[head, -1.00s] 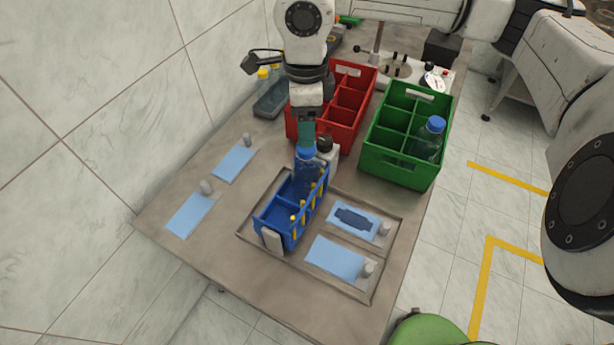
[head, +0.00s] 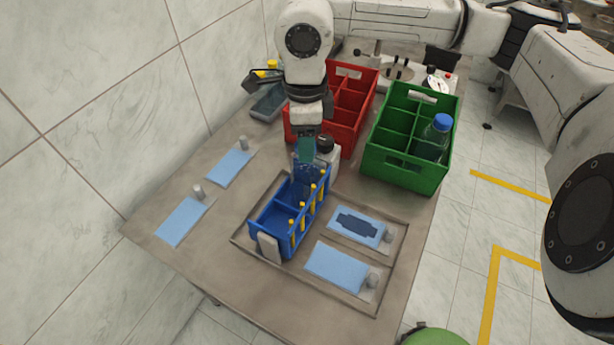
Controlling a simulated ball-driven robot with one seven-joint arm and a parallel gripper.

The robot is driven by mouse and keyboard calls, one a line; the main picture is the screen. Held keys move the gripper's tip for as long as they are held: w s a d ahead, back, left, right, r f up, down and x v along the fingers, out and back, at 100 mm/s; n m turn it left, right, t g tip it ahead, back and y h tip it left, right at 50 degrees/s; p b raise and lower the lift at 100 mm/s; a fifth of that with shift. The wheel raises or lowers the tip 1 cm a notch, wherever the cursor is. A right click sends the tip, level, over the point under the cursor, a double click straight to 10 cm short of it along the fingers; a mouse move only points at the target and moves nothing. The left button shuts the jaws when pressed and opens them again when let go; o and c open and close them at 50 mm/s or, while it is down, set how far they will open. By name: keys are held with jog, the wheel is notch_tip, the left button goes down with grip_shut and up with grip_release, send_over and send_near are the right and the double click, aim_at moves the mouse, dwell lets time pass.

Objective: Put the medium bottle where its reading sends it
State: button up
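A clear bottle (head: 307,174) stands in the far end of the blue carrier (head: 268,213). My gripper (head: 306,152) points down directly over it, its teal finger covering the bottle's top. I cannot tell whether the fingers are closed on it. A second clear bottle with a blue cap (head: 442,122) stands upright in a right-hand compartment of the green crate (head: 394,177). The red crate (head: 346,72) is partly hidden behind my arm; its visible compartments look empty. I cannot tell by size which bottle is the medium one, and no reading is legible.
A pale device with a black knob (head: 325,142) stands just behind the carrier. Blue mats (head: 336,263) lie on the tray and at the table's left, with small grey pegs beside them. A dark tray (head: 268,102) lies at the back left.

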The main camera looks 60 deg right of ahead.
jog(key=c, duration=0.6)
jog(key=shift+w+r+b, duration=0.15)
jog(key=shift+w+b, duration=0.05)
jog(key=shift+b, duration=0.15)
jog(key=shift+r, duration=0.15)
notch_tip(320, 180, up, 13)
jog(key=p, duration=0.5)
dwell(2.0)
